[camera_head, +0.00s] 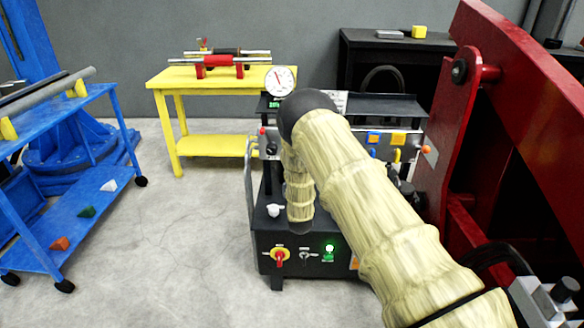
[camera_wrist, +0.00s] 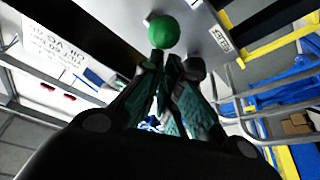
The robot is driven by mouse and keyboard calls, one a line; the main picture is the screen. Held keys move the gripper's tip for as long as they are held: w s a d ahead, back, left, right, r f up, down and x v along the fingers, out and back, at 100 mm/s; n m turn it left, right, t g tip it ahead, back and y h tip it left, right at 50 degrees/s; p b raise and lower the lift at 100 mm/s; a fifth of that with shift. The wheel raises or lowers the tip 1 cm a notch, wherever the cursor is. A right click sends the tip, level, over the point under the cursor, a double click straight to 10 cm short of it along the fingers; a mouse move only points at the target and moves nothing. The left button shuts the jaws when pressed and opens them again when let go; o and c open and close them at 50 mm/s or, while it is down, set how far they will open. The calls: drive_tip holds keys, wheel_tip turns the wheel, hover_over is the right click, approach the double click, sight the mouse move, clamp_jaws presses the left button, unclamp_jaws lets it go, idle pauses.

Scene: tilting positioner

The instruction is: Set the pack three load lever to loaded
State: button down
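A round green knob (camera_wrist: 163,32) shows at the top middle of the wrist view, in front of a grey panel (camera_wrist: 205,25). I cannot read whether it belongs to the pack three load lever. My gripper (camera_wrist: 168,65) points at it, with both fingertips close together just below the knob in the picture. I cannot tell whether the fingers touch it or have anything between them. A small label (camera_wrist: 221,38) on the panel is too unclear to read. In the head view my sleeved arm covers the middle of the machine (camera_head: 262,238), and my gripper is hidden.
A large red frame (camera_head: 540,95) stands close on the right. A yellow table (camera_head: 163,79) is behind; a blue cart (camera_head: 75,222) is left.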

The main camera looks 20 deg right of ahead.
drive_tip(key=shift+s+d+f, duration=0.15)
drive_tip(key=shift+d+f, duration=0.05)
drive_tip(key=shift+f, duration=0.4)
drive_tip(key=s+a+f+p, duration=0.1)
drive_tip(key=s+a+f, duration=0.2)
drive_tip(key=s, duration=0.4)
drive_tip(key=shift+s+a, duration=0.2)
drive_tip(key=shift+a, duration=0.35)
